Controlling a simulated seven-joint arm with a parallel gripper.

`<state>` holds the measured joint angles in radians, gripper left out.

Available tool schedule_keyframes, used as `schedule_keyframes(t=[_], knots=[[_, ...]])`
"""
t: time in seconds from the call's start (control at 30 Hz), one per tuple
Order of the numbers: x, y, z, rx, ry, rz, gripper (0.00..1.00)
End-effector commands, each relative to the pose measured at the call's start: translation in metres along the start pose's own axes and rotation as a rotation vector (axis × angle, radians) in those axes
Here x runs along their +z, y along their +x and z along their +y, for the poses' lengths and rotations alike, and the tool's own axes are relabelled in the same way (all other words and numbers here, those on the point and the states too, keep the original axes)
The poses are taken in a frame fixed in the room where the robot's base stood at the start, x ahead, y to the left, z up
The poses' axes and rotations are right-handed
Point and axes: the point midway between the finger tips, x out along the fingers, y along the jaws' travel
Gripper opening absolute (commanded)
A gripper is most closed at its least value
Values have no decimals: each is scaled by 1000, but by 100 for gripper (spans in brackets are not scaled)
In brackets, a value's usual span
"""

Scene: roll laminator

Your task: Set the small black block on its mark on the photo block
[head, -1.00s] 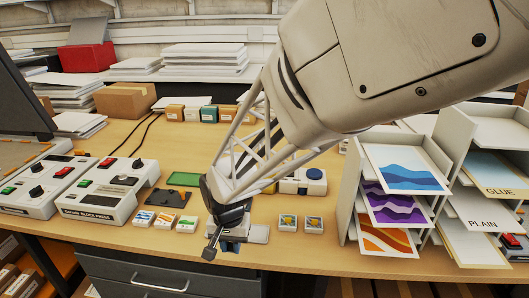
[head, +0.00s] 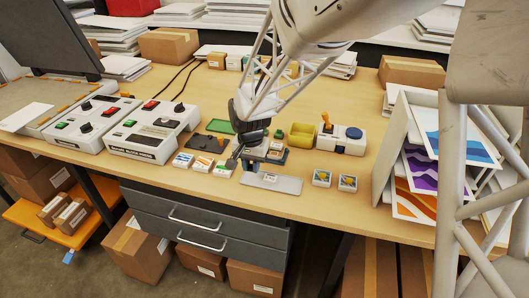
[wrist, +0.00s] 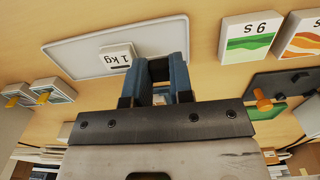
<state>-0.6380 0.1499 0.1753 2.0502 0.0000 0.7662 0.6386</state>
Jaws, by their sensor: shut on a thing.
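My gripper (head: 236,158) points down over the front of the bench, just left of a grey metal plate. In the wrist view my gripper's blue fingers (wrist: 165,72) are closed around a small dark piece, mostly hidden, which looks like the small black block (wrist: 159,72). I cannot tell which picture block is the photo block, and no mark is readable. The held piece is too small to see in the head view.
The grey plate (head: 290,185) carries a white block marked 1 kg (wrist: 119,56). Striped blocks (head: 200,164) lie to the left. A press (head: 150,130) is farther left; a card rack is right.

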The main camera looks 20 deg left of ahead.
Motion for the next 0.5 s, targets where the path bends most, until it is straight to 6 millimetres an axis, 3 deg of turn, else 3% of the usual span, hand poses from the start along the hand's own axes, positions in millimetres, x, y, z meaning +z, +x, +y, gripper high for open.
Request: schedule_keyframes(t=[0.5], knots=[[-6,2,-4,0,0,0,0]])
